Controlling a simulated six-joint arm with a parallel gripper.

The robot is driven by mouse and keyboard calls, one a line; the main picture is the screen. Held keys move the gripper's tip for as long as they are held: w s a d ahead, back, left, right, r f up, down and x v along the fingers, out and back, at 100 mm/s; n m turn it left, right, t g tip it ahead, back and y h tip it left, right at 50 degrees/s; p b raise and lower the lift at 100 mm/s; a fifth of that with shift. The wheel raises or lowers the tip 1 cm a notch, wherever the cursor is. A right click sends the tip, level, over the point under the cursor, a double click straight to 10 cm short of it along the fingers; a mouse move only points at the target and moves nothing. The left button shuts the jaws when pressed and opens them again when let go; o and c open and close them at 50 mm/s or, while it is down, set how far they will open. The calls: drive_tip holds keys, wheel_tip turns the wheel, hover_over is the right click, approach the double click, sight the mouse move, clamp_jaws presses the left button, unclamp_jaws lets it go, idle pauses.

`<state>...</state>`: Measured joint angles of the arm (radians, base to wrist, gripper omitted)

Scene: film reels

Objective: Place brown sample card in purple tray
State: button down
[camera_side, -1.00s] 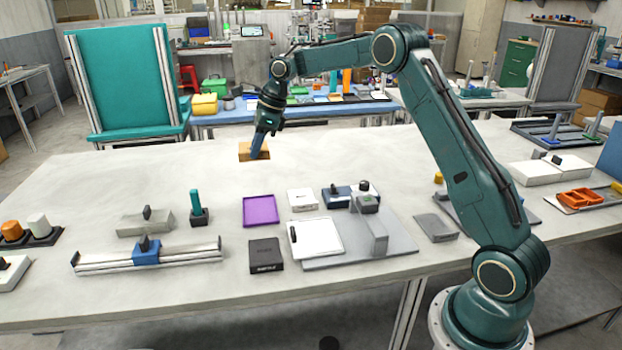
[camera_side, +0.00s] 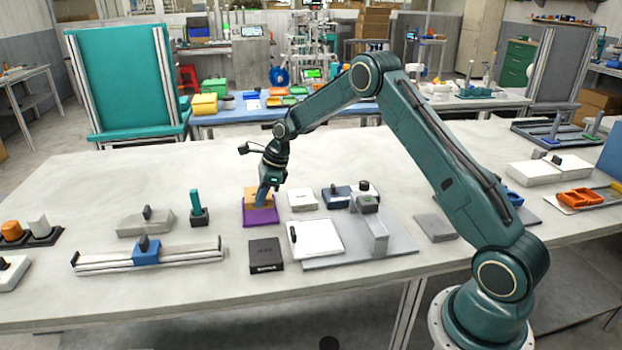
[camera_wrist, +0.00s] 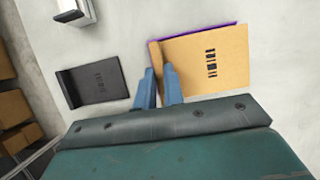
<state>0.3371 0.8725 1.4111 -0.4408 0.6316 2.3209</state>
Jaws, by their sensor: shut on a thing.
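The brown sample card (camera_side: 252,194) is between the fingers of my gripper (camera_side: 262,202), which is shut on it near one edge. In the side view the card covers the back part of the purple tray (camera_side: 260,217), whose front part shows. In the wrist view the card (camera_wrist: 212,58), with dark printed marks, spreads to the right of my blue fingertips (camera_wrist: 158,80). It hides most of the tray there; a thin purple edge (camera_wrist: 196,31) shows past its far side. I cannot tell whether the card touches the tray or is held just above it.
A black box (camera_side: 266,255) stands in front of the tray. A small white box (camera_side: 302,199) and a white panel (camera_side: 315,238) lie to the right. A teal-handled tool (camera_side: 197,207) stands to the left. The table behind the tray is clear.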

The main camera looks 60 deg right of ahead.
sight(264, 206)
drive_tip(key=shift+f, duration=2.15)
drive_tip(key=shift+f, duration=0.15)
drive_tip(key=c, duration=1.5)
unclamp_jaws()
drive_tip(key=v, duration=1.2)
drive_tip(key=shift+r, duration=0.2)
